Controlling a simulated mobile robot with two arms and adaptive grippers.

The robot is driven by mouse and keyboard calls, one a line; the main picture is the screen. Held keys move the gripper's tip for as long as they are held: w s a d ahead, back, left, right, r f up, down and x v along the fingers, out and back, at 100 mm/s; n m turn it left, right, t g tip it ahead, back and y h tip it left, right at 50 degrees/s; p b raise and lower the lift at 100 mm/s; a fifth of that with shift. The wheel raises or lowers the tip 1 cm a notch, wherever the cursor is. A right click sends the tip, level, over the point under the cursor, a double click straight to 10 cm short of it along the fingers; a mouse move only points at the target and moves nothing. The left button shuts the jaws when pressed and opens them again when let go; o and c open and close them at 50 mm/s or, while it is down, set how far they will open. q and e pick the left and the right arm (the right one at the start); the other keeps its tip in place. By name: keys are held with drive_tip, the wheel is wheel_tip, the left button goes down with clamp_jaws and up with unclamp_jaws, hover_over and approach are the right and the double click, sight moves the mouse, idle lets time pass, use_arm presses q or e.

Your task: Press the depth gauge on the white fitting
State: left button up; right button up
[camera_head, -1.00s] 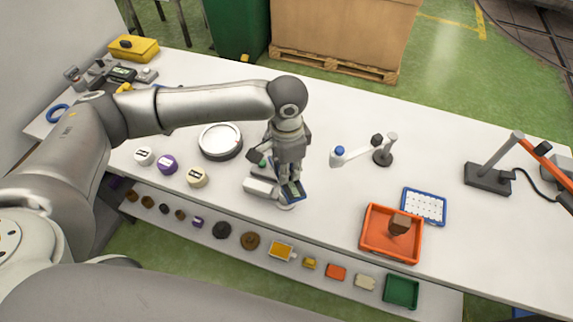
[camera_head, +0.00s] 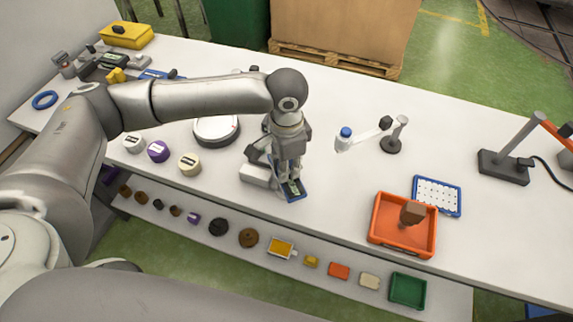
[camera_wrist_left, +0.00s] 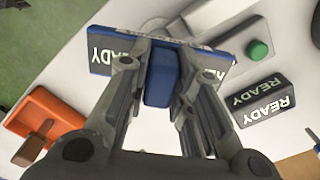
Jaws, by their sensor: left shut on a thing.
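My left gripper (camera_head: 289,178) is shut on a blue depth gauge (camera_head: 294,191) with a dark display, above the white table near its front edge. In the left wrist view, the fingers (camera_wrist_left: 158,85) clasp the gauge's blue block (camera_wrist_left: 160,72), and its plate reads READY (camera_wrist_left: 103,56). A pale rounded piece (camera_wrist_left: 155,27), possibly the white fitting, shows just beyond the gauge there, partly hidden. I cannot tell whether the gauge touches it. A white round piece (camera_head: 134,143) with a dark mark also stands at the left, beside purple (camera_head: 158,151) and cream (camera_head: 190,163) ones. My right gripper is not in view.
A pale box (camera_head: 257,175) stands just left of the gauge; a green button (camera_wrist_left: 258,50) shows in the wrist view. A round white-topped plate (camera_head: 214,131) is behind. An orange tray (camera_head: 385,238), blue-edged board (camera_head: 437,196) and small stand (camera_head: 391,146) are right. Table between is clear.

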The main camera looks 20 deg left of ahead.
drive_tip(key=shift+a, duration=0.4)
use_arm(q)
drive_tip(key=shift+f, duration=0.4)
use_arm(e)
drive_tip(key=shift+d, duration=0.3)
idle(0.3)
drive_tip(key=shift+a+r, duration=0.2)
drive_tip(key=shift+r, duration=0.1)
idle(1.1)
use_arm(q)
drive_tip(key=shift+s+f+p, duration=0.1)
drive_tip(key=shift+f+p, duration=0.05)
drive_tip(key=shift+p, duration=0.35)
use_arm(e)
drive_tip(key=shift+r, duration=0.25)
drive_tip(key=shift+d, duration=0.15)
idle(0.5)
use_arm(q)
wheel_tip(320, 180, up, 7)
drive_tip(key=p, duration=0.9)
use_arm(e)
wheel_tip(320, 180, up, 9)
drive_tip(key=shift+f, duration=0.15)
